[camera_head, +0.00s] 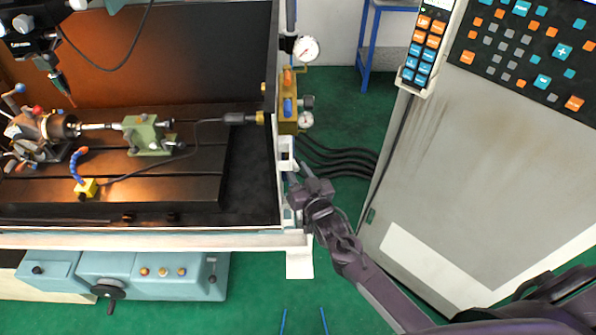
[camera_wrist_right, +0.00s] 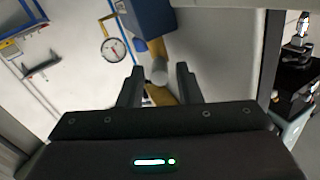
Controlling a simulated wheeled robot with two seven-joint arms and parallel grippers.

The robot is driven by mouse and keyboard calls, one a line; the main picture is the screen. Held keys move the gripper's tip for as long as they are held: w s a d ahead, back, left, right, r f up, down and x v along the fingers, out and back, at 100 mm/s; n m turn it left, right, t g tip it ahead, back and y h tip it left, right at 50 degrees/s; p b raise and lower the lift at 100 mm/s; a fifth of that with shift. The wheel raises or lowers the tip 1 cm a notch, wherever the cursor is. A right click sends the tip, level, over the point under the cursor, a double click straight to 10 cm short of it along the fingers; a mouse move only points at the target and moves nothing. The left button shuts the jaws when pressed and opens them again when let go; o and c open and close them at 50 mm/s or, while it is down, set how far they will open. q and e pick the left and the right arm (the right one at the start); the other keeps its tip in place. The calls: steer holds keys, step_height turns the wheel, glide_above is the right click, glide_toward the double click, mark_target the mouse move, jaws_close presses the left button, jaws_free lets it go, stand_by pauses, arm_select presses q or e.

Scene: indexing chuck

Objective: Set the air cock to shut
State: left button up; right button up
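In the head view, a brass-yellow air fitting block (camera_head: 288,122) with an orange part, a blue part (camera_head: 288,107) and gauges stands on the machine's right edge. I cannot single out the air cock's handle or its position for sure. My right gripper (camera_head: 299,182) is below this block, beside the white post. In the right wrist view, my right gripper (camera_wrist_right: 158,86) has its two fingers apart. A silver round end (camera_wrist_right: 160,73) on a brass piece (camera_wrist_right: 156,48) shows between the fingers, below a blue box (camera_wrist_right: 145,17). Contact cannot be told. My left gripper is not in view.
A pressure gauge (camera_head: 306,49) sits above the block; one gauge (camera_wrist_right: 113,48) also shows in the wrist view. Black hoses (camera_head: 340,160) run right towards a grey cabinet (camera_head: 480,150). The machine table (camera_head: 120,190) with a chuck (camera_head: 62,127) lies left.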

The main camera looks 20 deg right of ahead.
jaws_close()
steer(key=shift+a+m+h+b, duration=0.4)
steer(key=shift+m+h, duration=0.4)
steer(key=shift+h, duration=0.4)
steer(key=shift+o, duration=1.2)
jaws_free()
